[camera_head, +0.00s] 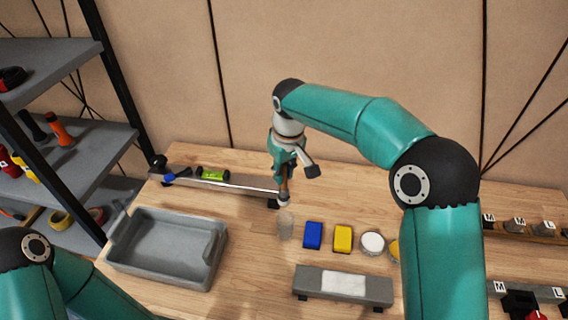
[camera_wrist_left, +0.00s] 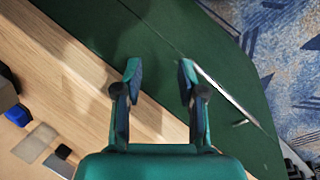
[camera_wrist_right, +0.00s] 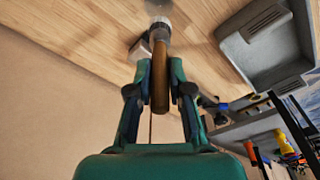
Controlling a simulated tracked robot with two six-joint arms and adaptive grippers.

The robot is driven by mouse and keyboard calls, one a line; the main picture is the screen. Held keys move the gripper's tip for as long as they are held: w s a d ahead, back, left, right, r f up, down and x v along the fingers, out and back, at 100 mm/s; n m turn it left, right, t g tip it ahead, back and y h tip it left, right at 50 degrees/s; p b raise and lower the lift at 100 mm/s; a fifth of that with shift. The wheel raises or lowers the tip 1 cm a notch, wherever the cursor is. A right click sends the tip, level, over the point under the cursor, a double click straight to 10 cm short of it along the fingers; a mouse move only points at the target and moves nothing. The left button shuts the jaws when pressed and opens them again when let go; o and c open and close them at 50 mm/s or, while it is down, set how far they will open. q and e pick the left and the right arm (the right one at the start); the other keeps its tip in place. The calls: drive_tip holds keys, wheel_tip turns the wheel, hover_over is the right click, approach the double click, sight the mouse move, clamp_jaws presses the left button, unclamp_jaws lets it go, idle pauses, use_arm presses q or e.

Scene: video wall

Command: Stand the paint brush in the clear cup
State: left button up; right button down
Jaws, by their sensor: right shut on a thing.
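My right gripper (camera_head: 285,168) is shut on the paint brush (camera_head: 284,187) above the back of the wooden table. In the right wrist view, the brown brush handle (camera_wrist_right: 160,88) lies between the fingers (camera_wrist_right: 160,68), and its pale end (camera_wrist_right: 160,23) points away from the gripper. In the head view, the pale end points down, just above and behind the clear cup (camera_head: 286,226), which stands on the table. Whether the brush overlaps the cup's rim is hard to tell. My left gripper (camera_wrist_left: 160,73) is open and empty in the left wrist view.
A grey bin (camera_head: 120,250) stands at the left. A blue block (camera_head: 313,235), a yellow block (camera_head: 343,239) and a white-topped jar (camera_head: 373,243) stand right of the cup. A grey rail (camera_head: 235,183) lies behind, holding a green level (camera_head: 213,174). A grey stand (camera_head: 310,283) is in front.

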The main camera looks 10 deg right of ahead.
sight(285, 203)
drive_tip(key=shift+d+f, duration=0.15)
drive_tip(key=shift+f, duration=1.3)
drive_tip(key=shift+s+f+b, duration=0.1)
drive_tip(key=shift+f+b, duration=3.45)
drive_tip(key=shift+f, duration=1.2)
drive_tip(key=c, duration=1)
unclamp_jaws()
drive_tip(key=r, duration=0.4)
drive_tip(key=s+r, duration=0.1)
drive_tip(key=r, duration=0.6)
drive_tip(key=shift+s+d+r, duration=0.15)
drive_tip(key=shift+d+r, duration=0.1)
drive_tip(key=shift+r, duration=0.15)
